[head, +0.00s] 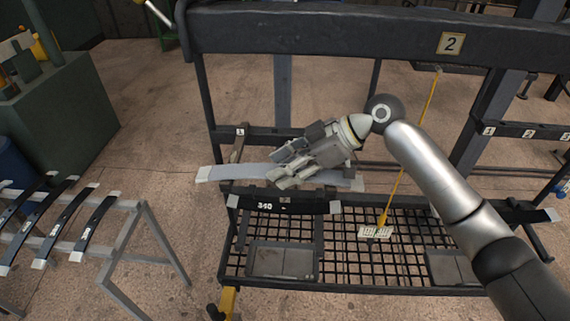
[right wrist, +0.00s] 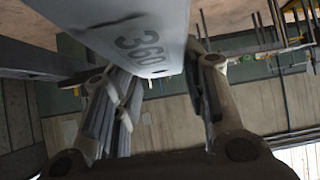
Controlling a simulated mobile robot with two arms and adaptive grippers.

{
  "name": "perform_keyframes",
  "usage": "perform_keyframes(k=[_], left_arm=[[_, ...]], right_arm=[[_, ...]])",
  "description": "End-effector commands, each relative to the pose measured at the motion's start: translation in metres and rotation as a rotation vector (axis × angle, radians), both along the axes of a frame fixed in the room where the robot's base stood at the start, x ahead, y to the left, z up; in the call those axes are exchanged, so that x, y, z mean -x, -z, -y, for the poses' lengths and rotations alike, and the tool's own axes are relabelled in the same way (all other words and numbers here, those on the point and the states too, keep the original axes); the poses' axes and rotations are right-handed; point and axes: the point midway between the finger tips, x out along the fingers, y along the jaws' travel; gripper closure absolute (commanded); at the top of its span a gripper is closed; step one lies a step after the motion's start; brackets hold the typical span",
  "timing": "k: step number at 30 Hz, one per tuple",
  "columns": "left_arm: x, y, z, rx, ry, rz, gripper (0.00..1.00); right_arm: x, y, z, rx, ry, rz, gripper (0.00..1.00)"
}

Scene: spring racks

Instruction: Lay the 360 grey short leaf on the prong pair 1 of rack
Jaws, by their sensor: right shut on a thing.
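The grey leaf (head: 235,173) lies level across the left bay of the rack (head: 320,35), near the prong label 1 (head: 240,132). My right gripper (head: 285,175) is shut on it near its middle. In the right wrist view the leaf (right wrist: 125,25) shows the number 360 and passes between the fingers (right wrist: 155,95). The gripper hides part of the leaf and the prongs behind it, so I cannot tell whether the leaf touches them. My left gripper is not in view.
A dark leaf marked 340 (head: 285,206) sits just in front of and below the grey leaf. A mesh shelf (head: 345,260) is under it. More prong labels (head: 508,132) are at the right. Several dark leaves lie on a stand (head: 150,225) at left.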

Motion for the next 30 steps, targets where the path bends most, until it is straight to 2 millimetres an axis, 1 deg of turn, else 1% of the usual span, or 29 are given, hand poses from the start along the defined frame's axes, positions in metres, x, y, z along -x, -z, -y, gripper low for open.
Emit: perform_keyframes(k=[1, 7, 8, 13, 14, 23, 26, 29, 30], left_arm=[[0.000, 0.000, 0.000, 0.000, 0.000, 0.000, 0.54], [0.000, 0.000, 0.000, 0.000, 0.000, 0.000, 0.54], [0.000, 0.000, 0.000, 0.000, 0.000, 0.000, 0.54], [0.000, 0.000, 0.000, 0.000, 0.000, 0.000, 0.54], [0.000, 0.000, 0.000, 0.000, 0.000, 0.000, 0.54], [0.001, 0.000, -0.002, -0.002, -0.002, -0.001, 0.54], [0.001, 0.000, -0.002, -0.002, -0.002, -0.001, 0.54], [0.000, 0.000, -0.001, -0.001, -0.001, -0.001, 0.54], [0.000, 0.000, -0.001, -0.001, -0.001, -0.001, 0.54]], right_arm=[[-0.001, -0.003, -0.001, -0.007, 0.001, 0.004, 0.96], [0.000, -0.003, -0.001, -0.006, 0.001, 0.004, 0.96], [0.000, -0.003, -0.001, -0.006, 0.001, 0.004, 0.59], [0.000, -0.002, -0.001, -0.004, 0.000, 0.003, 0.37], [0.000, -0.002, -0.001, -0.004, 0.000, 0.003, 0.35], [0.000, 0.002, 0.001, 0.005, 0.000, -0.003, 0.35], [0.000, -0.003, 0.006, 0.003, 0.001, -0.002, 0.35], [0.000, -0.012, 0.017, 0.001, 0.002, 0.000, 0.35], [0.000, -0.017, 0.024, 0.002, 0.002, 0.002, 0.35]])
